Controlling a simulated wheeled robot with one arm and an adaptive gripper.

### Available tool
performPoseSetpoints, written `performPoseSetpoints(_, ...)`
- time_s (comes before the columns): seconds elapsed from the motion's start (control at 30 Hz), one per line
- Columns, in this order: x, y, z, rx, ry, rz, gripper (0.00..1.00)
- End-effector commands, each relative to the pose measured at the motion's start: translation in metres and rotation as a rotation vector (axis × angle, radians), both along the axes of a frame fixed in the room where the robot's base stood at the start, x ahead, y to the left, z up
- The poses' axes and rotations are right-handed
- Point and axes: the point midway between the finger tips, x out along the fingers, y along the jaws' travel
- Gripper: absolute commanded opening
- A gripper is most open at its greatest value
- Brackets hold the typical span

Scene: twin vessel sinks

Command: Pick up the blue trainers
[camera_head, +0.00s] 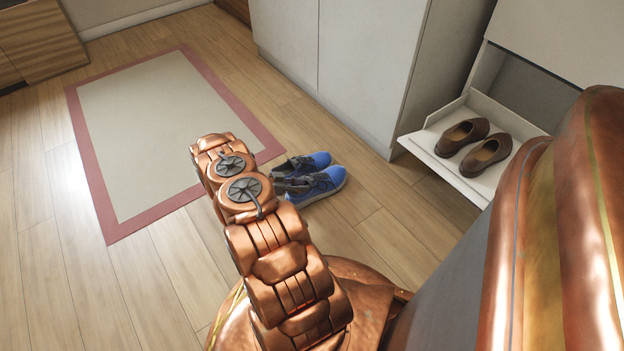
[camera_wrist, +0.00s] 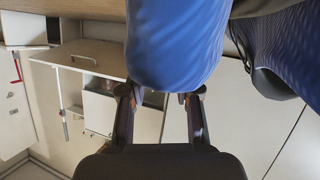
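The blue trainers (camera_head: 323,182) are a pair side by side on the wood floor, toes to the right, in the head view. My arm reaches over to their left, and its end is mostly hidden beside them. In the wrist view one blue trainer (camera_wrist: 176,42) fills the top middle, and the other (camera_wrist: 290,45) is at the upper right. My gripper (camera_wrist: 160,97) has its two fingers spread apart, with nothing visible between their lower parts. The fingertips are at the nearer trainer's lower edge; I cannot tell whether they touch it.
A beige mat (camera_head: 155,125) with a red border lies left of the trainers. A white cabinet (camera_head: 345,55) stands behind them. Brown shoes (camera_head: 486,154) sit on a low open white shelf (camera_head: 440,158) at the right. The floor in front is clear.

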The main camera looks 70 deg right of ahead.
Motion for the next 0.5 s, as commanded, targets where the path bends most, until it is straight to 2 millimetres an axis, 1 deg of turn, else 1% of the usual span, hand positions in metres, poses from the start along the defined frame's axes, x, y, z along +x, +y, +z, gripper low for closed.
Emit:
performPoseSetpoints(0.17,-0.006,-0.006,-0.005,0.000,0.000,-0.001,0.32)
performPoseSetpoints(0.3,-0.016,-0.015,-0.013,0.001,0.000,-0.003,0.32)
performPoseSetpoints(0.5,-0.029,-0.028,-0.021,0.002,0.001,-0.001,0.32)
